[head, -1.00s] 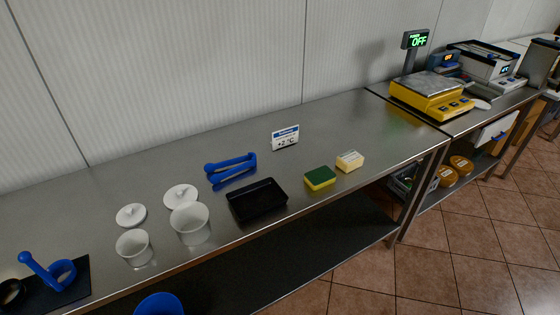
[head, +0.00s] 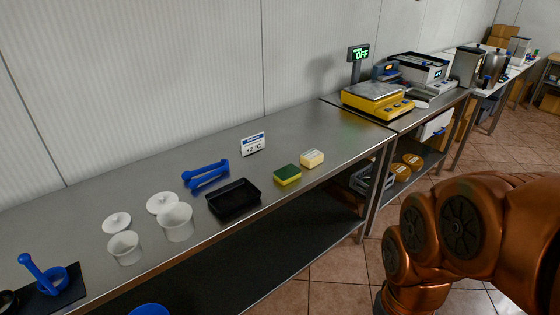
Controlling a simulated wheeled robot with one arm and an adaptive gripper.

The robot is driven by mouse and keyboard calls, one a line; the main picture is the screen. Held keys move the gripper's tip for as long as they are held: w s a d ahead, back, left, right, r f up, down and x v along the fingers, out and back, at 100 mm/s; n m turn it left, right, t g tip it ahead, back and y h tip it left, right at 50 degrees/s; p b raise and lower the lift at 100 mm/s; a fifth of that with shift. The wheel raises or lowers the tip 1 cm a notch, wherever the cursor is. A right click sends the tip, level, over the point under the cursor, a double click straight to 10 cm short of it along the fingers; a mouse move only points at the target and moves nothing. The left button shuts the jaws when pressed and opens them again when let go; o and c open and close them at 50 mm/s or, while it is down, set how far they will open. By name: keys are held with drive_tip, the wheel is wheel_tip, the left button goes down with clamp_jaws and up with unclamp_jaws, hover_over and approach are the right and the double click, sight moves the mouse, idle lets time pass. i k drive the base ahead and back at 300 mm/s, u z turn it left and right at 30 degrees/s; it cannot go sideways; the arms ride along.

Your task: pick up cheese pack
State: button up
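A small pale-yellow block with a light label, which looks like the cheese pack (head: 312,158), lies on the steel table (head: 300,128) near its front edge. A green and yellow sponge (head: 287,175) lies just to its left, apart from it. My copper-coloured arm shows at the lower right, over the floor and away from the table. My gripper is not in the picture.
A temperature sign (head: 253,144) stands behind. A yellow scale (head: 377,100) is at the right. The table behind the pack is clear.

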sight(313, 158)
drive_tip(key=u, duration=0.85)
drive_tip(key=i, duration=1.45)
drive_tip(key=z, duration=0.65)
